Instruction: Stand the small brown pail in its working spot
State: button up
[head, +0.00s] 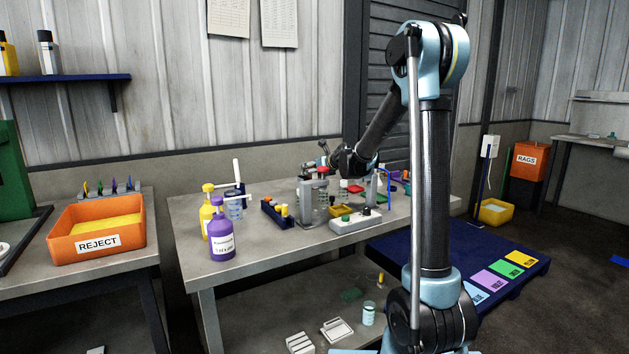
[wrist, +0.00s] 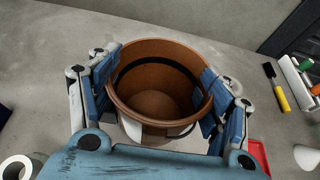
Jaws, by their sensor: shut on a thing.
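The small brown pail (wrist: 155,102) fills the middle of the wrist view, its open mouth facing the camera; it looks empty. My gripper (wrist: 158,80) is shut on it, with one blue finger pad against the left side of the rim and one against the right. A pale curved patch shows on the pail's near outer side. Whether its base touches a surface is hidden. In the head view my arm reaches over the back of the grey bench (head: 270,270), and I cannot make out the pail there.
On the bench stand a purple bottle (head: 222,235), a yellow bottle (head: 206,212), a dark blue holder (head: 277,213) and a white box with buttons (head: 355,220). A yellow-handled brush (wrist: 277,88) lies right of the pail. An orange REJECT bin (head: 97,229) stands left.

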notch_tip(320, 180, up, 24)
dwell(0.3)
